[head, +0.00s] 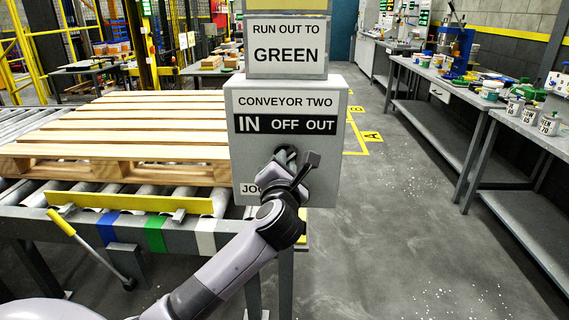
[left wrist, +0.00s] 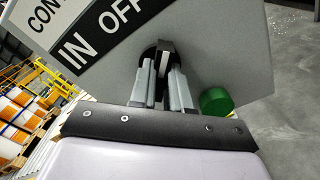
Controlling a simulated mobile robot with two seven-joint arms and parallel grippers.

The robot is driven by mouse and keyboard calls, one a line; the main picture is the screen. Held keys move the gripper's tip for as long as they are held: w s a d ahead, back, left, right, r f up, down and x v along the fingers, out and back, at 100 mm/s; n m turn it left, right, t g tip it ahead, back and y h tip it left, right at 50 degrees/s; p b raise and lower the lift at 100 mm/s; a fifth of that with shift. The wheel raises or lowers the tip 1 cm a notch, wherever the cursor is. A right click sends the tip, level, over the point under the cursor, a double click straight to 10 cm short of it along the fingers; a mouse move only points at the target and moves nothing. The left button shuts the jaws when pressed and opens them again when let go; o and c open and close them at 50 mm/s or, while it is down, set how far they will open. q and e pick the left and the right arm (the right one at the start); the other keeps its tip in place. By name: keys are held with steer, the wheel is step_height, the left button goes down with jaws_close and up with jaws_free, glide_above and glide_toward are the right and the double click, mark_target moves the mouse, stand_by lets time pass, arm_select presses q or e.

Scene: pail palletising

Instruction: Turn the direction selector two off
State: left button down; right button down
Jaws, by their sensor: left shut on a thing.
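The conveyor two control box (head: 330,150) is a grey panel labelled IN, OFF, OUT on a black band in the head view. My left gripper (head: 284,162) is at the panel's front, below that band. In the left wrist view, its two grey fingers (left wrist: 166,78) are shut on the black direction selector knob (left wrist: 165,47). The fingers hide much of the knob, so I cannot tell which position it points to. A green button (left wrist: 216,101) sits beside the fingers on the panel. My right gripper is in neither view.
A sign reading RUN OUT TO GREEN (head: 286,47) stands above the box. A wooden pallet (head: 130,125) lies on the roller conveyor at left. Benches (head: 455,90) with pails line the right wall. The floor (head: 400,220) between is clear.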

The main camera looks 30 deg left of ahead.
arm_select(q)
steer(key=shift+n+p, duration=0.35)
steer(key=shift+n, duration=3.95)
steer(key=c, duration=1.1)
jaws_free()
steer(key=shift+s, duration=0.1)
